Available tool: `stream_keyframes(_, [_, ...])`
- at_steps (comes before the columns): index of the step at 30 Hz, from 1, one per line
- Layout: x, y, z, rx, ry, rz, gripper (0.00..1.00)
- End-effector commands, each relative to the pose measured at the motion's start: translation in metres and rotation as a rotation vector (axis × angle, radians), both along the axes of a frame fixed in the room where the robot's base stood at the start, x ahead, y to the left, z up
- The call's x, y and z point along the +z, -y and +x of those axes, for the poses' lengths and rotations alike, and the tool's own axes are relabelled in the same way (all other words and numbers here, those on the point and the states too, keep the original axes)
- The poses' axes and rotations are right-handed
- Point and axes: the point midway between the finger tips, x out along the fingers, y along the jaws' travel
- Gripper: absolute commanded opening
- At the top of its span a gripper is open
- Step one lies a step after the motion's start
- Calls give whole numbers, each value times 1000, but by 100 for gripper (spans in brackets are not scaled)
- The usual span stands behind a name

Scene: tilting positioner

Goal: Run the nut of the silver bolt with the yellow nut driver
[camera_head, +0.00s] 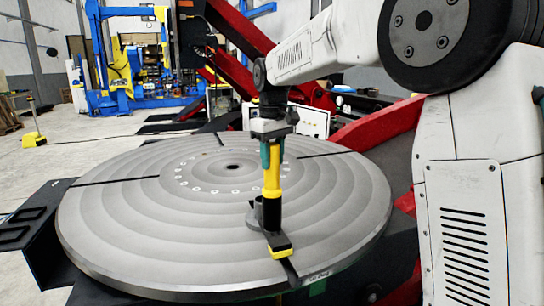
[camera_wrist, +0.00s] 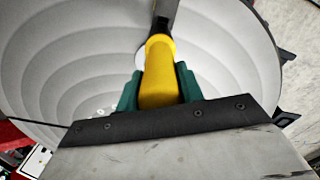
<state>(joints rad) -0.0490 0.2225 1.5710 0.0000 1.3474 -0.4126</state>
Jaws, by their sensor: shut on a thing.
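The yellow nut driver (camera_head: 271,180) stands about upright over the front part of the round grey turntable. My gripper (camera_head: 270,152) is shut on its yellow body from above. In the wrist view, my gripper's green fingers (camera_wrist: 158,88) flank the yellow nut driver (camera_wrist: 158,72), whose dark end points away. The driver's black lower end reaches down to a black and yellow block (camera_head: 278,246) near the turntable's front edge; I cannot tell if they touch. I cannot make out the silver bolt or its nut in either view.
The turntable (camera_head: 120,225) has dark radial slots and a ring of small holes around its centre hole. A small grey part (camera_head: 256,217) sits just left of the driver's lower end. A black bracket (camera_head: 35,222) stands at the left. Most of the turntable's top is clear.

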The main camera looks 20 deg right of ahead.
Motion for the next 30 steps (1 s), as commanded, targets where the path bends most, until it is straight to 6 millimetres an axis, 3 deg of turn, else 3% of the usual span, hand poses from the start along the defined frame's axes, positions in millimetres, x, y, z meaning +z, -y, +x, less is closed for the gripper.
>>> stream_keyframes(30, [6,0,0,0,1,0,10])
